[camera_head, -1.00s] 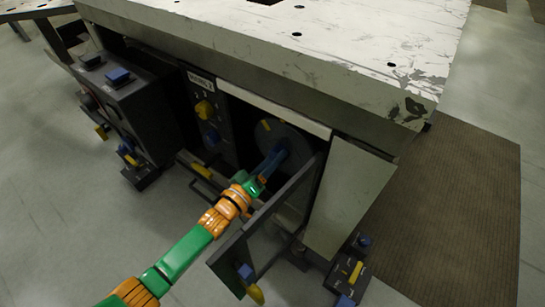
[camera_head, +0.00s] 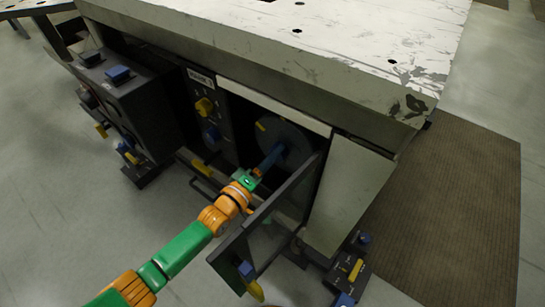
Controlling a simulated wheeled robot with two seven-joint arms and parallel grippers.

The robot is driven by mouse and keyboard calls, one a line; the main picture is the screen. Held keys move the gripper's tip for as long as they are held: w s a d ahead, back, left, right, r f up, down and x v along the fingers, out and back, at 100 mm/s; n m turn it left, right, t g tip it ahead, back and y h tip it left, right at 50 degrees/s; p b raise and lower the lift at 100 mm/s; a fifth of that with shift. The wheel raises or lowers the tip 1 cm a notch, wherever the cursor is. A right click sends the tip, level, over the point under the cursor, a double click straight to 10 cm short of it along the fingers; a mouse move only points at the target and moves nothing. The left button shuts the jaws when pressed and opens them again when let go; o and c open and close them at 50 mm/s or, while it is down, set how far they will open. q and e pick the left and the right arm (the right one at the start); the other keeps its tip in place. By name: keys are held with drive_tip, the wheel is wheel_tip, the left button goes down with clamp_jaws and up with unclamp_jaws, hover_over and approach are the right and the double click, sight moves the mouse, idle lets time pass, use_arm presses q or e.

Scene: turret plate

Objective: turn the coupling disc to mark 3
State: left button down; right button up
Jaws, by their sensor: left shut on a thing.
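The coupling disc (camera_head: 291,137) is a grey round plate inside the dark open compartment under the white table. It bears a yellow mark (camera_head: 262,126) near its upper left rim and a blue handle (camera_head: 272,158) reaching out from it toward me. My left gripper (camera_head: 259,172), on the green and orange arm, is shut on the outer end of the blue handle. The fingertips are small and partly hidden. I cannot read any numbers around the disc. My right gripper is not in view.
An open dark door (camera_head: 265,222) stands close to the right of my left arm. A panel with yellow and blue knobs (camera_head: 205,107) is left of the compartment. Dark control boxes (camera_head: 125,95) stand further left, and another unit (camera_head: 350,265) sits low right. The floor at lower left is clear.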

use_arm(q)
drive_tip(key=shift+f, duration=0.1)
drive_tip(key=shift+c, duration=1)
unclamp_jaws()
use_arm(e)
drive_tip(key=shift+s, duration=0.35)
use_arm(q)
drive_tip(key=p+v, duration=0.2)
drive_tip(key=v, duration=0.5)
drive_tip(key=shift+s, duration=0.1)
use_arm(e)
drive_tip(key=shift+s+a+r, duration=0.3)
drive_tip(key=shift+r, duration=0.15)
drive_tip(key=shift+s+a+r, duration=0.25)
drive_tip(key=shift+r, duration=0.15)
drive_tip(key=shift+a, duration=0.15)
